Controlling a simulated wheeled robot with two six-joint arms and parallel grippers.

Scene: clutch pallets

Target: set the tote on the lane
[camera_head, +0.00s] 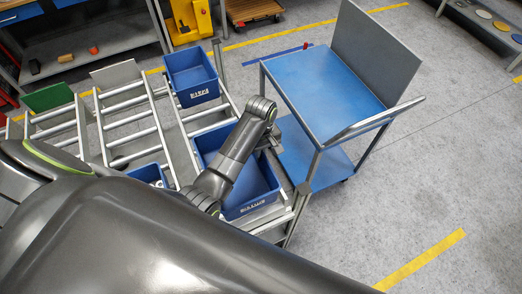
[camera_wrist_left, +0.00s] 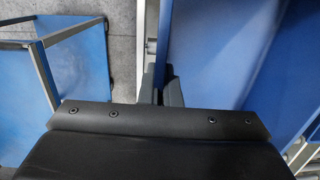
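A blue tote (camera_head: 262,190) with a white label is at the near end of the rightmost roller lane (camera_head: 207,116). My left arm crosses over it and hides part of it. My left gripper (camera_head: 270,140) is at the tote's right-hand rim, partly hidden by its own wrist. In the left wrist view, the fingers (camera_wrist_left: 160,88) are close together, one on each side of the tote's blue wall (camera_wrist_left: 190,50), and look shut on it. Whether the tote's base rests on the rollers is hidden. My right gripper is not in view.
Another blue tote (camera_head: 190,73) stands at the far end of the same lane. A small blue bin (camera_head: 147,173) shows partly to the left. A blue cart (camera_head: 320,92) with a grey back panel stands close on the right. The floor beyond it is clear.

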